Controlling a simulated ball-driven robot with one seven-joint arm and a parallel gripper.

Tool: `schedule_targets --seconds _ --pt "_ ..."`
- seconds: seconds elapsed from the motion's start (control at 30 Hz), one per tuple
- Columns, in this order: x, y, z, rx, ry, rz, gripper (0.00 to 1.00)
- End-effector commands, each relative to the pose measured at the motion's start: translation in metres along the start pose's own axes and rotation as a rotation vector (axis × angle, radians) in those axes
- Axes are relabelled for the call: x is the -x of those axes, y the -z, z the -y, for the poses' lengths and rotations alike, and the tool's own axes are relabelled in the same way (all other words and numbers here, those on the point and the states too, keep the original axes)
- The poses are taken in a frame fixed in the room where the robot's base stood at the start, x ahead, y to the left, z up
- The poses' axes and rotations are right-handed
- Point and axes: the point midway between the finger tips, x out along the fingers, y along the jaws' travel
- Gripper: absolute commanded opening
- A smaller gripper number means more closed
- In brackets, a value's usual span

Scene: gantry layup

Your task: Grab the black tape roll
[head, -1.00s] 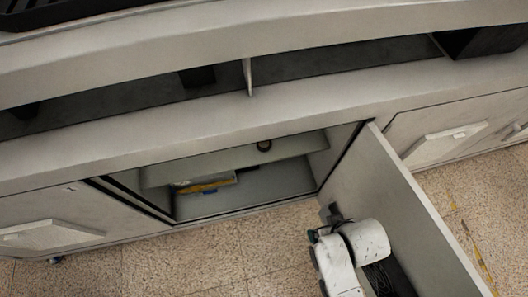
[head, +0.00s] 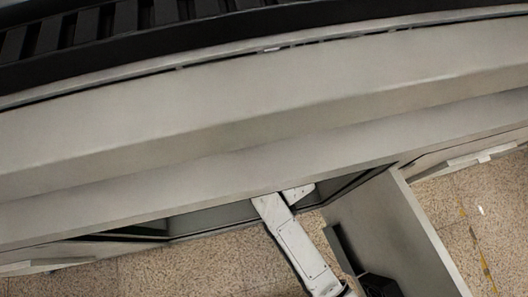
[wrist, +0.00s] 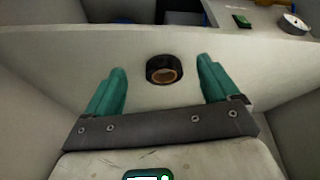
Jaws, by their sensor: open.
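The black tape roll (wrist: 164,69) lies on a pale shelf inside the cabinet in the wrist view, with its brown core facing the camera. My gripper (wrist: 161,76) has two green fingers spread apart, one on each side of the roll. The fingers are open and empty, and the roll sits between the tips with a gap on both sides. In the head view the gripper and the roll are hidden under the cabinet's top, and only my white arm shows reaching in.
The open cabinet door (head: 395,235) stands to the right of my arm. The shelf (wrist: 45,55) has side walls close by. Beyond its edge, a small green item (wrist: 242,20) and a round metallic item (wrist: 293,24) show at the upper right.

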Motion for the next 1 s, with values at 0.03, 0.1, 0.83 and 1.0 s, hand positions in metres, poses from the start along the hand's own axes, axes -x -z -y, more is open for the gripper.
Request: schedule_targets --seconds 0.03,0.1,0.83,1.0 --pt "-0.001 0.005 0.0 0.0 0.0 -0.002 0.88" --pt "-0.005 0.013 0.0 0.0 0.0 -0.002 0.88" --pt "-0.043 0.032 0.0 0.0 0.0 0.0 0.81" --pt "-0.043 0.032 0.0 0.0 0.0 0.0 0.64"
